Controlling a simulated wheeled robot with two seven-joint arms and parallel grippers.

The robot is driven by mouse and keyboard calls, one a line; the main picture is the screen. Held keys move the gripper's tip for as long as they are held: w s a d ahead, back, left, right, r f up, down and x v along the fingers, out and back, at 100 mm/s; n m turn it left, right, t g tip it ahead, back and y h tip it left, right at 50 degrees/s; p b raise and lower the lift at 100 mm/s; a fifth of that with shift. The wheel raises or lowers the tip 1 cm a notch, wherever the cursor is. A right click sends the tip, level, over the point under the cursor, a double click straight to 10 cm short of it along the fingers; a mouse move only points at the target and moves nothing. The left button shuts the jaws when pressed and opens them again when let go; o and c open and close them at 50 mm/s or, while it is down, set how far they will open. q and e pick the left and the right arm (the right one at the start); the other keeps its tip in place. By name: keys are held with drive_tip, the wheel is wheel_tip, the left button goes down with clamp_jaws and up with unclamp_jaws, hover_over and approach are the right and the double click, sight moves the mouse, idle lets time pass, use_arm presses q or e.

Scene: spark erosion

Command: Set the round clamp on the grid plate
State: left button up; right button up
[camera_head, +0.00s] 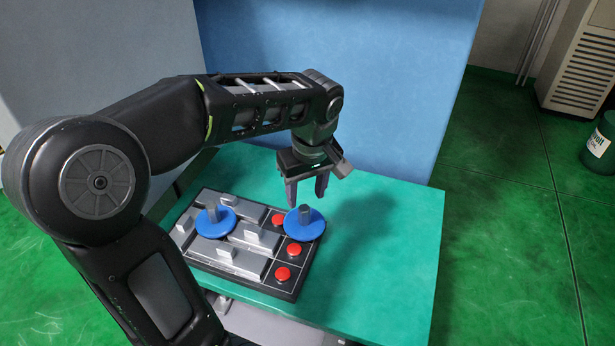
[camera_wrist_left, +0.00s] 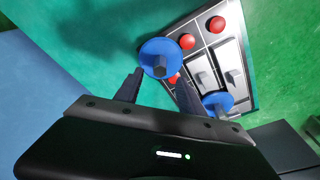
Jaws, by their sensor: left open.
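The grid plate (camera_head: 262,287) is a dark board on the green table, with white lines, red buttons and grey blocks. Two blue round discs with grey knobs show; I cannot tell which is the task's round clamp. One blue disc (camera_head: 305,226) is at the plate's back right corner, its edge reaching past the plate; it also shows in the left wrist view (camera_wrist_left: 160,46). The other blue disc (camera_head: 215,226) is at the plate's left, among the grey blocks. My left gripper (camera_head: 306,200) is open and empty, fingers down, just above and behind the corner disc's knob. My right gripper is not in view.
The green table (camera_head: 400,240) is bare to the right of the plate. A blue wall or panel (camera_head: 400,80) stands behind the table. A dark green container (camera_head: 600,145) and a beige vented cabinet (camera_head: 580,65) stand on the floor at the far right.

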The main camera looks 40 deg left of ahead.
use_arm(q)
drive_tip(key=r, duration=0.5)
drive_tip(key=shift+s+d+r, duration=0.15)
drive_tip(key=shift+s+d, duration=0.05)
drive_tip(key=shift+d, duration=0.15)
idle(0.5)
